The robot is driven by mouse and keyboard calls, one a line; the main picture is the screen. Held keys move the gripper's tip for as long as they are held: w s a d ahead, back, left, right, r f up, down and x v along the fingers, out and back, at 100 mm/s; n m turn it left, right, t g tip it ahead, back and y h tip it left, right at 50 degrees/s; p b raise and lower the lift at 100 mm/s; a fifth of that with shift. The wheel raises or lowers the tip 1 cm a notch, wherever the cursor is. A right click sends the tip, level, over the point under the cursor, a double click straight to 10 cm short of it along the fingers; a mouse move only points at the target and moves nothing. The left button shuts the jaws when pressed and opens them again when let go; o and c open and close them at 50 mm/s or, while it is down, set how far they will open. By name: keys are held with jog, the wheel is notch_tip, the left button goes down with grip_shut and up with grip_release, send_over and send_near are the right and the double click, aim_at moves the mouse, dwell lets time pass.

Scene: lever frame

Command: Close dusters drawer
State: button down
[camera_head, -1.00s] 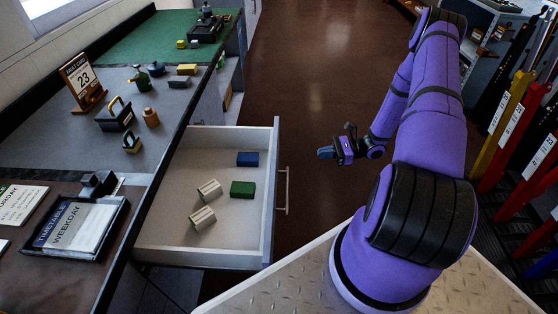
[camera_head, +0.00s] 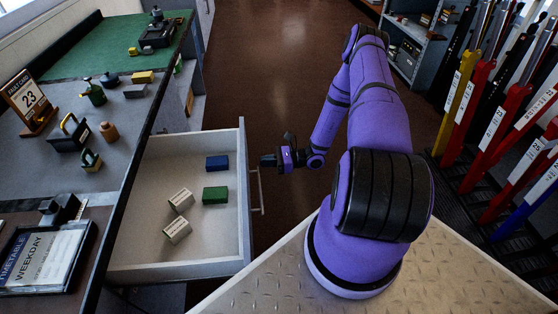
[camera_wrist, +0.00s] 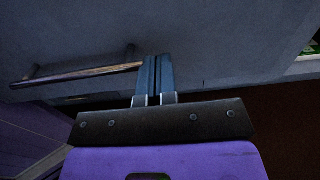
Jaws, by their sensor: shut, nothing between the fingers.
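The open drawer (camera_head: 240,150) juts out from the bench and holds two cream boxes (camera_head: 180,200), a blue block (camera_head: 217,162) and a green block (camera_head: 215,195). Its front carries a bar handle (camera_head: 258,190). My gripper (camera_head: 264,161) is at the outer face of the drawer front, near the far end of the handle. In the wrist view, my shut, empty gripper (camera_wrist: 154,62) points at the grey drawer front (camera_wrist: 200,50), just right of one end of the handle (camera_wrist: 80,73). Whether the fingertips touch the front I cannot tell.
Coloured levers (camera_head: 490,120) stand in a rack on the right. The brown floor (camera_head: 270,60) beyond my arm is clear.

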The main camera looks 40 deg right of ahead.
jog(key=shift+x, duration=2.15)
jog(key=x, duration=3.6)
jog(key=shift+w+a, duration=0.1)
jog(key=shift+a, duration=0.2)
jog(key=shift+w+a, duration=0.3)
jog(key=shift+a, duration=0.2)
jog(key=shift+w+a+r, duration=0.1)
jog(key=shift+r, duration=0.1)
